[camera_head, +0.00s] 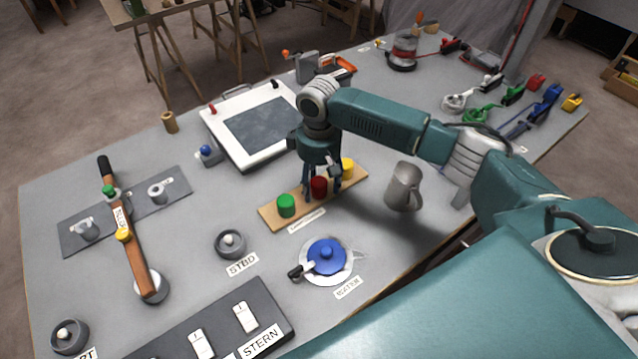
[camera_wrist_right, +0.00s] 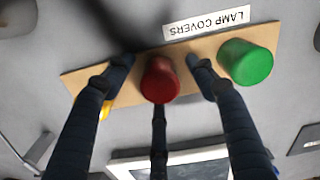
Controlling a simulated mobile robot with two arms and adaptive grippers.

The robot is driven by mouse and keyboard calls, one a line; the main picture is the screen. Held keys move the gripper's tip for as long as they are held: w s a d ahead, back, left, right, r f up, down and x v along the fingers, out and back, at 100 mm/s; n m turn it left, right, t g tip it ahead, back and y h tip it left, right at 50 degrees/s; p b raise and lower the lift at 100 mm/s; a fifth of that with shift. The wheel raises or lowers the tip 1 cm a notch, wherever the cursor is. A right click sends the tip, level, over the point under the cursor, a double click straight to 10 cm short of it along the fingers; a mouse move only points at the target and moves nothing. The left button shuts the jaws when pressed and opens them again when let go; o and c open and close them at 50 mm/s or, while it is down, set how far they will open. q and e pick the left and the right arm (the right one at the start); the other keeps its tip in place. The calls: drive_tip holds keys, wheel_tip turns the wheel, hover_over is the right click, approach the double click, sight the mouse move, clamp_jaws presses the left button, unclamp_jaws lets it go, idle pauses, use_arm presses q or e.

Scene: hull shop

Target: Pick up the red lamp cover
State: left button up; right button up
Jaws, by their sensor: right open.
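The red lamp cover (camera_head: 319,187) stands in the middle of a wooden board (camera_head: 272,219) labelled LAMP COVERS, between the green cover (camera_head: 286,205) and the yellow cover (camera_head: 347,167). In the right wrist view the red cover (camera_wrist_right: 160,80) sits between the spread fingers of my right gripper (camera_wrist_right: 160,75). In the head view my right gripper (camera_head: 318,185) points down around the red cover, open. I cannot tell whether any finger touches it. The green cover also shows in the right wrist view (camera_wrist_right: 246,62); the yellow one is mostly hidden there behind a finger. My left gripper is out of view.
A grey metal mug (camera_head: 404,187) stands to the right of the board. A blue-knobbed round fitting (camera_head: 326,258) is in front. A framed dark panel (camera_head: 262,125) lies behind. Bare grey table lies left of the board, near the STBD socket (camera_head: 231,243).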

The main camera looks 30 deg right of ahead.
sight(319, 181)
drive_tip(key=c, duration=1)
drive_tip(key=shift+c, duration=0.2)
drive_tip(key=shift+r, duration=0.1)
wheel_tip(319, 181, up, 20)
drive_tip(key=b, duration=0.1)
